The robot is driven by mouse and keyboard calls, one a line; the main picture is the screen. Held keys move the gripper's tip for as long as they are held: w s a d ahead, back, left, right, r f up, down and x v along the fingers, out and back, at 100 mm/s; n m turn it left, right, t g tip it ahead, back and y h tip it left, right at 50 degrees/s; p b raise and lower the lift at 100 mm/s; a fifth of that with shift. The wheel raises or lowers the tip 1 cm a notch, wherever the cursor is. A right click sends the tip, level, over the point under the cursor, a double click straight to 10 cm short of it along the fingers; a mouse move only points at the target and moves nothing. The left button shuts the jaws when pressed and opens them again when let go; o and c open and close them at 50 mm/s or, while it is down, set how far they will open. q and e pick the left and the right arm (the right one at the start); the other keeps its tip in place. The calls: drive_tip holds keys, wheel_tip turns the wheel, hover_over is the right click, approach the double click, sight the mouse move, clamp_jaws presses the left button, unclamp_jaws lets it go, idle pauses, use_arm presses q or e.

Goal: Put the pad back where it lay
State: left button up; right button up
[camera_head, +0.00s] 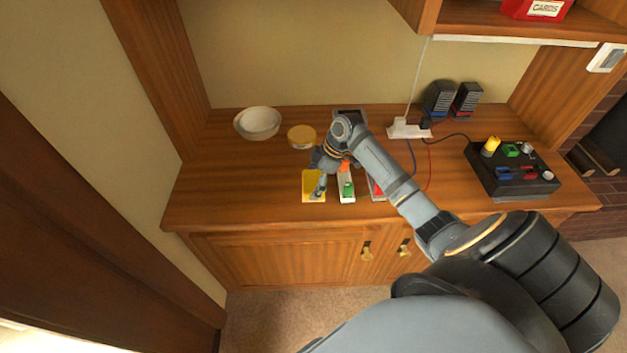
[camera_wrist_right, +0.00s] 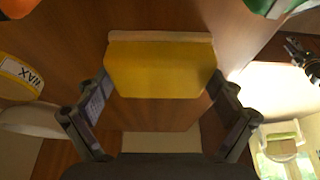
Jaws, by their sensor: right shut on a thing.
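The yellow pad (camera_head: 308,186) is at the front left of the wooden counter in the head view. In the right wrist view the pad (camera_wrist_right: 160,70) lies between my two fingers, with a pale strip along its far edge. My right gripper (camera_head: 320,182) is shut on the pad. Its fingers also show in the right wrist view (camera_wrist_right: 160,88), one at each side of the pad. I cannot tell whether the pad touches the counter. My left gripper is not in view.
Right of the pad stand a white tray (camera_head: 347,196) with a green item and a red thing (camera_head: 377,191). Behind are a yellow tin (camera_head: 301,137), a white bowl (camera_head: 257,123) and a power strip (camera_head: 404,129). A black box (camera_head: 512,178) is at right. The counter's left front is clear.

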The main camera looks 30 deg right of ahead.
drive_tip(key=o, duration=0.9)
drive_tip(key=shift+c, duration=0.2)
drive_tip(key=v, duration=1.2)
drive_tip(key=shift+r, duration=0.2)
drive_tip(key=shift+a, duration=0.1)
